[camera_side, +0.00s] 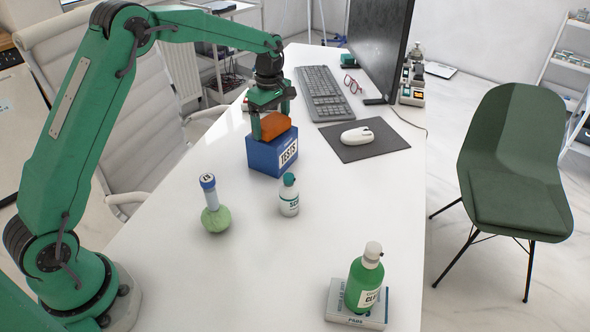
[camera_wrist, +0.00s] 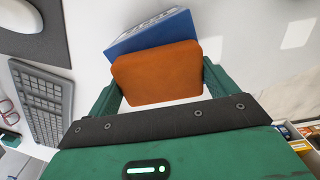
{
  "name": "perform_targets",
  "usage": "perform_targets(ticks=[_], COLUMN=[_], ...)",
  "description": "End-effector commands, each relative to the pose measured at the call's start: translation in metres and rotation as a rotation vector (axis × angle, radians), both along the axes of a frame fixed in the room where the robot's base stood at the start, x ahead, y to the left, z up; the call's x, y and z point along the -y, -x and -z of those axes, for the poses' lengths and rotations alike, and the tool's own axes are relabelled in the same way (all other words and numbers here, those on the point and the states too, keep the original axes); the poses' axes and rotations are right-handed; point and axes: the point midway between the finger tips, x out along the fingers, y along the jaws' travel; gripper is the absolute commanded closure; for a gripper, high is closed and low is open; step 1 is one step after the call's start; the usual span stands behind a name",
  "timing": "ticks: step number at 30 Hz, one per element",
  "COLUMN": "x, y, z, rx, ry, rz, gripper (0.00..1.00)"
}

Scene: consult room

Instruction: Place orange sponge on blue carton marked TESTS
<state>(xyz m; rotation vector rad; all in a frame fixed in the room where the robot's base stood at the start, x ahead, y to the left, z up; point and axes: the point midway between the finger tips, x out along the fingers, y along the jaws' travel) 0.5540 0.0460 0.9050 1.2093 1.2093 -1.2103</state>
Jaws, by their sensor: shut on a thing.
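The orange sponge (camera_side: 274,126) is between the fingers of my gripper (camera_side: 270,115), which is shut on it. In the side view the sponge is at the top of the blue carton marked TESTS (camera_side: 268,157); I cannot tell whether it touches the carton or hangs just above. In the wrist view the sponge (camera_wrist: 157,73) sits between the two green fingers (camera_wrist: 160,85) and covers most of the carton (camera_wrist: 150,31), whose blue edge shows beyond it. The carton stands upright on the white desk.
A flask with a blue cap (camera_side: 215,212) and a small white bottle (camera_side: 289,197) stand in front of the carton. A green bottle (camera_side: 364,284) stands on a flat box (camera_side: 340,310). A keyboard (camera_side: 324,92), a mouse (camera_side: 357,136) and a monitor (camera_side: 382,45) are behind and right.

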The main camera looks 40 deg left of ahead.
Motion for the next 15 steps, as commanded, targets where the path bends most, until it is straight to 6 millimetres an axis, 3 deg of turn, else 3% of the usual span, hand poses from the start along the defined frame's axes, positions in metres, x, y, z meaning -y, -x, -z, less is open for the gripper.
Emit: perform_targets(ticks=[10, 11, 12, 15], x=[0.0, 0.0, 0.0, 0.0], y=[0.0, -0.0001, -0.0001, -0.0001], z=[0.0028, 0.0024, 0.0023, 0.0022], rx=[0.0, 0.0, 0.0, 0.0], ry=[0.0, 0.0, 0.0, 0.0], rz=[0.0, 0.0, 0.0, 0.0], gripper=[0.36, 0.09, 0.01, 0.0])
